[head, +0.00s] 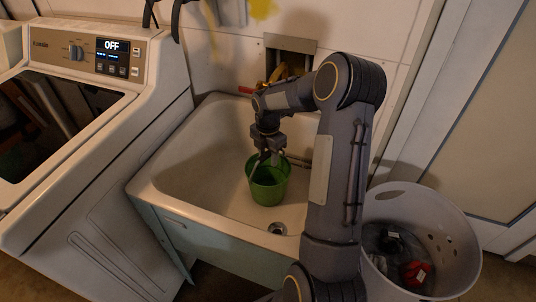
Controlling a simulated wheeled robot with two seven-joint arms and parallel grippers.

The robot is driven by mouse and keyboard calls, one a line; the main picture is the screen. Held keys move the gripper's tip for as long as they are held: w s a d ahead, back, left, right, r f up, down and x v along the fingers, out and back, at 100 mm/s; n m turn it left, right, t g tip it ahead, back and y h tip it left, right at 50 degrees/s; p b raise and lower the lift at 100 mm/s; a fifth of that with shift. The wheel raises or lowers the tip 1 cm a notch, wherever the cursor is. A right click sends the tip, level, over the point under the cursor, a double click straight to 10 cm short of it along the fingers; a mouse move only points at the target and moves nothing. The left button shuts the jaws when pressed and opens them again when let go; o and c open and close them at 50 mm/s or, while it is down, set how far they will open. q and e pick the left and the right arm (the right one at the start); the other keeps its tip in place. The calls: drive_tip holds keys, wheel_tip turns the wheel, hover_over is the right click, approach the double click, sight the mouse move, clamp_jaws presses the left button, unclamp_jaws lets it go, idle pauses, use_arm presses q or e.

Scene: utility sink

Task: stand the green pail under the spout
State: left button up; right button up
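The green pail (268,192) is upright in the white sink (205,150), a little behind the drain. My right gripper (266,164) points down at the pail's back-left rim, its fingertips overlapping the rim. Two fingers show with a small gap between them. I cannot tell whether they grip the rim or only hang over it. A brass-coloured tap (283,72) sits at the wall recess behind my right forearm. The arm hides much of the tap, and I cannot make out its spout. My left gripper is not in view.
A drain (277,228) lies in the basin near the front rim. A washing machine (75,130) stands to the left. A pale laundry basket (447,240) with dark and red cloth stands at the right. The left part of the basin is clear.

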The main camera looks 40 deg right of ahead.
drive_tip(key=shift+r, duration=0.15)
wheel_tip(320, 180, up, 12)
drive_tip(key=s+a+r+m+t, duration=0.2)
drive_tip(key=s+a+r+m, duration=0.3)
drive_tip(key=s+a+r, duration=0.15)
drive_tip(key=s+a+f+m+t+y, duration=0.2)
drive_tip(key=s+a+m+t+y, duration=0.1)
drive_tip(key=s+a+m, duration=1.2)
drive_tip(key=shift+s+a+m+t+y+p, duration=0.3)
drive_tip(key=shift+s+a+m+y+p, duration=0.15)
drive_tip(key=shift+s+a, duration=0.2)
drive_tip(key=shift+r, duration=0.1)
